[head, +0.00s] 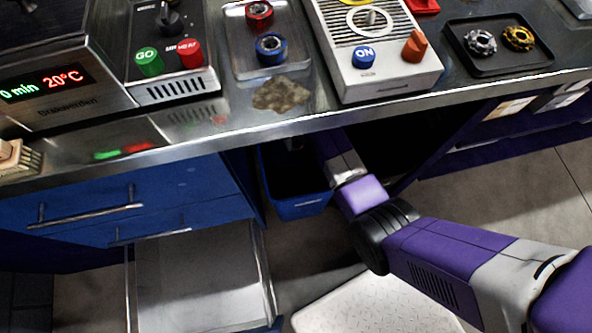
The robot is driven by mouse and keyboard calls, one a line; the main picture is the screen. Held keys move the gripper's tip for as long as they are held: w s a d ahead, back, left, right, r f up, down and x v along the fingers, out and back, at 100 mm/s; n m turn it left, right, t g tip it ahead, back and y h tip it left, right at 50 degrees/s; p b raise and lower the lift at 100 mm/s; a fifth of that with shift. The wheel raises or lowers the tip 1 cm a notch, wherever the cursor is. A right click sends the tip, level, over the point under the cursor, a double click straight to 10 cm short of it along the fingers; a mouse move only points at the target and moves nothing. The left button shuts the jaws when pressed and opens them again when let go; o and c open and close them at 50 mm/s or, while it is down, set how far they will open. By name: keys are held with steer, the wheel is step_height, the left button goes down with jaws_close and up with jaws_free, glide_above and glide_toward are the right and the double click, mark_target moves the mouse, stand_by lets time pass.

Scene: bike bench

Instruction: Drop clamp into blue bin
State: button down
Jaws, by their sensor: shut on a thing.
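The blue bin (300,207) stands under the bench, right of the blue drawers. Its dark inside shows below the bench edge. My arm reaches in from the lower right and passes under the bench top.
The metal bench edge (240,137) runs just above my arm's end. An open drawer (197,285) juts out at lower left. A white textured platform (375,305) is on the floor below my arm. On the bench are a tray with red and blue rings (268,45) and a control box (385,75).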

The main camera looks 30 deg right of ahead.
steer(key=shift+w+d+f, duration=0.2)
steer(key=shift+d+f, duration=0.15)
steer(key=shift+d, duration=0.1)
steer(key=shift+w+d+f, duration=0.15)
steer(key=shift+d+f, duration=0.2)
steer(key=shift+d, duration=0.1)
step_height(320, 180, down, 6)
steer(key=b, duration=0.7)
steer(key=shift+r, duration=0.15)
steer(key=c, duration=0.8)
jaws_free()
steer(key=shift+c, duration=0.2)
steer(key=shift+r, duration=0.15)
